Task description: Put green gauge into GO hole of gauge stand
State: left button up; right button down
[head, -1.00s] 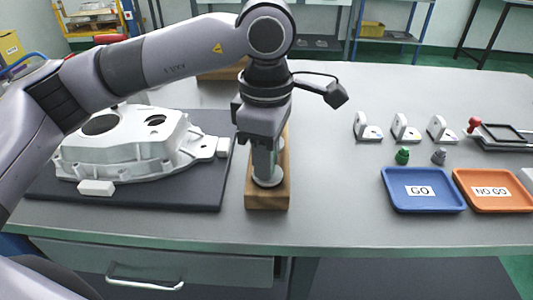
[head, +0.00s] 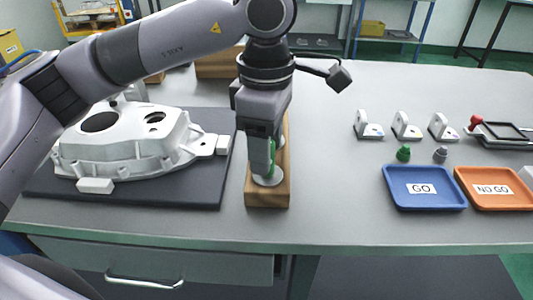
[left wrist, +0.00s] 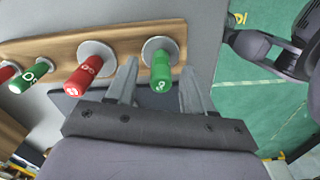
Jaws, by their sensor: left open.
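The wooden gauge stand (head: 283,196) stands lengthwise on the table, right of the casting. A green gauge (left wrist: 161,74) is upright at the stand's near end, its base at a pale round collar (left wrist: 152,46). In the head view a strip of this green gauge (head: 272,157) shows beside my finger. My left gripper (head: 266,165) points down over it and is open. In the left wrist view its fingers (left wrist: 158,76) stand on both sides of the green gauge with gaps. The gauge's lower end is hidden. My right gripper is not in view.
A red gauge (left wrist: 82,76), another green gauge (left wrist: 29,77) and a further red one (left wrist: 7,71) stand along the stand. The white casting (head: 135,150) lies on a dark mat at left. A blue GO tray (head: 424,203) and orange NO GO tray (head: 490,204) are at right.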

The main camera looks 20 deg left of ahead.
pick_arm(q)
jog(key=shift+r, duration=2.4)
